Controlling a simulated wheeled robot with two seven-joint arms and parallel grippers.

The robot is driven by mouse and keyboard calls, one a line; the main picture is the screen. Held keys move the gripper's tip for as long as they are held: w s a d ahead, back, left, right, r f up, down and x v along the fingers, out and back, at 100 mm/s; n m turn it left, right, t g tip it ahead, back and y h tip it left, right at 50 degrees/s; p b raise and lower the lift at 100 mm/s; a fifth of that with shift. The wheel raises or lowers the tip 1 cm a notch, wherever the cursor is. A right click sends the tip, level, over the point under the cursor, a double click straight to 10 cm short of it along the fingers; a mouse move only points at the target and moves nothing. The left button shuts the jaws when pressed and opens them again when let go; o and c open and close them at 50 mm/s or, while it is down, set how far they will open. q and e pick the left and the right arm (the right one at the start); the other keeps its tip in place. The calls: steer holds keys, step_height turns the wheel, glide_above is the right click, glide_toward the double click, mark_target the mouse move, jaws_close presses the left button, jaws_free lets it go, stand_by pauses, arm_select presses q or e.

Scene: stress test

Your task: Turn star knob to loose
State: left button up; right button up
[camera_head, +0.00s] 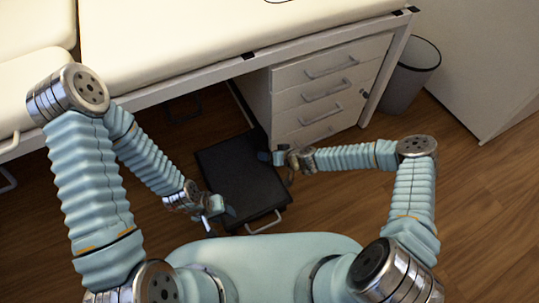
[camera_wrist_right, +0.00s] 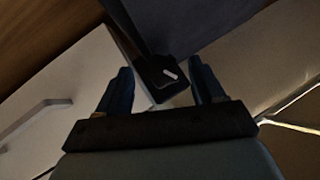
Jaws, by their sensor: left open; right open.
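I cannot make out a clear star shape in either view. A small black part with a short white mark (camera_wrist_right: 165,73) shows between my right fingers in the wrist view; I cannot tell if it is the star knob. My right gripper (camera_head: 271,157) is open and empty beside the drawer cabinet's lower front corner, above the dark flat platform's edge. The fingers stand apart on either side of the black part, with no visible contact. My left gripper (camera_head: 222,206) is open above the platform's near left part, holding nothing visible.
The dark platform (camera_head: 235,165) with a metal handle (camera_head: 263,224) lies on the wood floor (camera_head: 330,200). A white drawer cabinet (camera_head: 330,75) stands under the cream-topped padded table (camera_head: 180,40). A grey bin (camera_head: 409,78) is to its right. Floor at right is clear.

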steer(key=shift+w+a+f, duration=0.25)
steer(key=shift+a+f, duration=0.05)
steer(key=shift+f, duration=0.05)
steer(key=shift+c, duration=0.2)
steer(key=c, duration=1)
steer(key=shift+r, duration=0.1)
steer(key=n+h+p, duration=0.1)
steer(key=t+h, duration=0.1)
steer(key=shift+a+r+n+h+p, duration=0.15)
steer(key=shift+a+n+h+p, duration=0.1)
steer(key=shift+n+h+p, duration=0.15)
steer(key=shift+s+n+t+h, duration=0.1)
steer(key=shift+n+t+h, duration=0.45)
steer(key=shift+h, duration=0.55)
